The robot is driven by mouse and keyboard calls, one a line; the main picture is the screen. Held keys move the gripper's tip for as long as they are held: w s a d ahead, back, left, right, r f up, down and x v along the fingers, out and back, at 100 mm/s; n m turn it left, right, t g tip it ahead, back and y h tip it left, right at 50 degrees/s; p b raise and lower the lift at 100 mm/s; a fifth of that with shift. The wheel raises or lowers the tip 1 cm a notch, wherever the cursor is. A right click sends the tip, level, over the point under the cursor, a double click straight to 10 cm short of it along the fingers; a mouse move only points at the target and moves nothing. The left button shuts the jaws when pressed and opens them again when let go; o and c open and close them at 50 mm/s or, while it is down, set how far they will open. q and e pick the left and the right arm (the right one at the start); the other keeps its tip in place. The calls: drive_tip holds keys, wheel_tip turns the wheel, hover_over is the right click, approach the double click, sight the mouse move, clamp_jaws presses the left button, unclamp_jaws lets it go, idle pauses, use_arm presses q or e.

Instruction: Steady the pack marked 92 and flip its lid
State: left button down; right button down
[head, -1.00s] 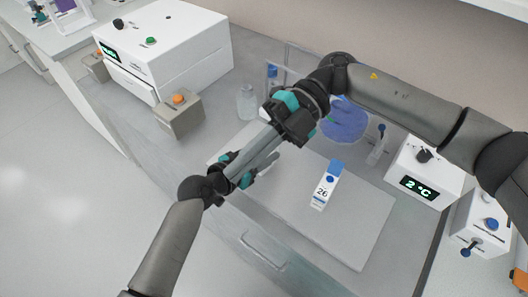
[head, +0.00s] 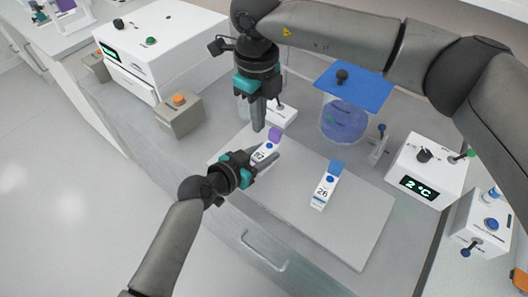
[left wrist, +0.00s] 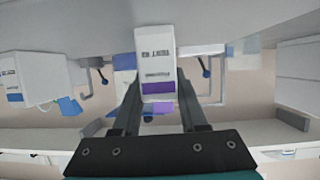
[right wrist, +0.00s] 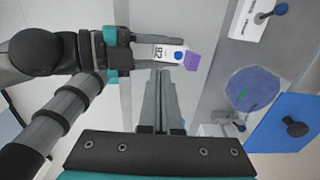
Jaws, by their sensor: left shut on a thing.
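The pack marked 92 (right wrist: 159,52) is white with a purple lid (right wrist: 193,61) and a blue dot; its marking is sideways in the right wrist view. In the head view the pack (head: 262,154) stands at the mat's left back part. My left gripper (head: 270,161) is shut on its body; the left wrist view shows the pack (left wrist: 155,50) between the fingers (left wrist: 158,103).
A similar pack marked 26 (head: 326,190) with a blue lid stands to the right on the grey mat (head: 345,240). Behind are a clear tub with a blue cover (head: 354,88) and a white box (head: 283,116). A 2 °C device (head: 430,168) stands right. The mat's front is clear.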

hover_over(259, 156)
drive_tip(key=shift+f, duration=2.85)
drive_tip(key=shift+f, duration=1.8)
drive_tip(key=shift+r, duration=2.8)
drive_tip(key=shift+w+d, duration=0.1)
drive_tip(key=shift+w, duration=0.05)
drive_tip(key=w+d, duration=0.5)
drive_tip(key=w, duration=0.2)
drive_tip(key=shift+d, duration=0.3)
drive_tip(key=shift+f, duration=0.15)
